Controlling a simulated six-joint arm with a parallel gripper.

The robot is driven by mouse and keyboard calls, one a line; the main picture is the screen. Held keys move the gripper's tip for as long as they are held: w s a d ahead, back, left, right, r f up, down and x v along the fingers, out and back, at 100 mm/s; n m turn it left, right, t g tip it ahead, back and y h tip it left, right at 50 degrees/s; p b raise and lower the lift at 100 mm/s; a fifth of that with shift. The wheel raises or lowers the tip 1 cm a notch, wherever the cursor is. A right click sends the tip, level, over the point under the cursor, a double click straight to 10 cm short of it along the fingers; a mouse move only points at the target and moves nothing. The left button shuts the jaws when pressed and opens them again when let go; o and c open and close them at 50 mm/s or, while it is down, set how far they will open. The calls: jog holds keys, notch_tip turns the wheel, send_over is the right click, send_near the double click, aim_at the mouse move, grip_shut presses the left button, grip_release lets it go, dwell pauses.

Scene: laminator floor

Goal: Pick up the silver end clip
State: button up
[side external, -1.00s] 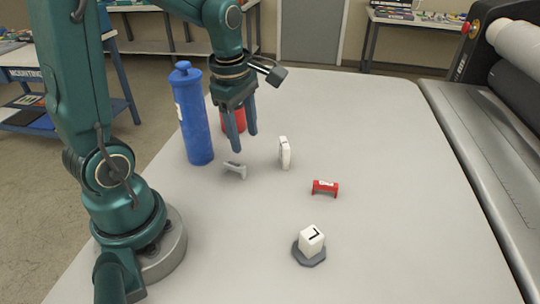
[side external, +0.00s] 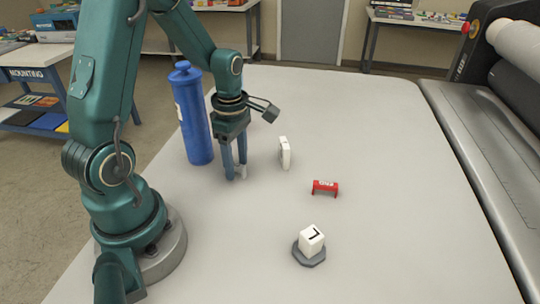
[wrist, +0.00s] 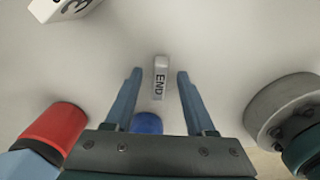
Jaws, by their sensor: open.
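The silver end clip (wrist: 160,78) shows in the wrist view as a narrow grey bar marked END, lying on the table between my two fingers, with visible space on both sides. In the side view a bit of the clip (side external: 242,171) shows at the fingertips; the fingers hide most of it. My gripper (side external: 236,171) points down with its fingertips low, around the clip. Its fingers also show apart in the wrist view (wrist: 160,73), and it is open.
A tall blue bottle (side external: 195,125) stands close left of my gripper. A red cylinder (wrist: 55,130) shows in the wrist view. A white upright part (side external: 285,153), a red clip (side external: 325,187) and a white block (side external: 311,240) on a grey base lie right.

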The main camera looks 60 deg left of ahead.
grip_shut()
jog(key=shift+r, duration=0.15)
